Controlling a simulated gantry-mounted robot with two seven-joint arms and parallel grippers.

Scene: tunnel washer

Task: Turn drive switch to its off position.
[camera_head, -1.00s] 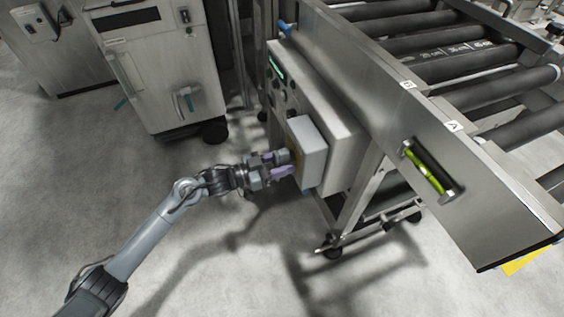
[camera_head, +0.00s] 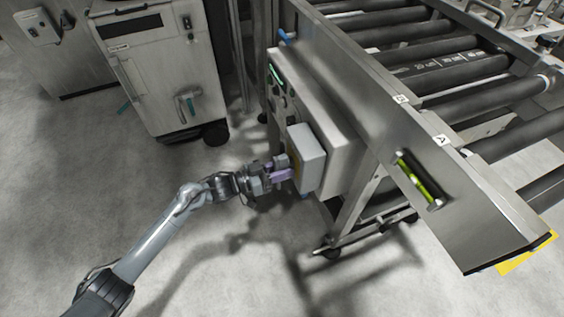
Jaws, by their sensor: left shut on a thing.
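A light grey switch box (camera_head: 309,157) sticks out from the control cabinet (camera_head: 318,103) on the side of the roller conveyor. The box's front face is turned to the left and shows only as a thin strip with a bit of yellow. My left gripper (camera_head: 287,170), with purple fingers, is at this face and is shut on the drive switch. The switch itself is hidden between the fingers, so its position cannot be told. My right gripper is not in view.
The conveyor's steel side rail (camera_head: 385,120) runs above the cabinet, with a yellow-green level-like part (camera_head: 419,180) on it. A wheeled leg frame (camera_head: 345,235) stands below. A steel cabinet (camera_head: 160,70) stands at the back left. The floor on the left is clear.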

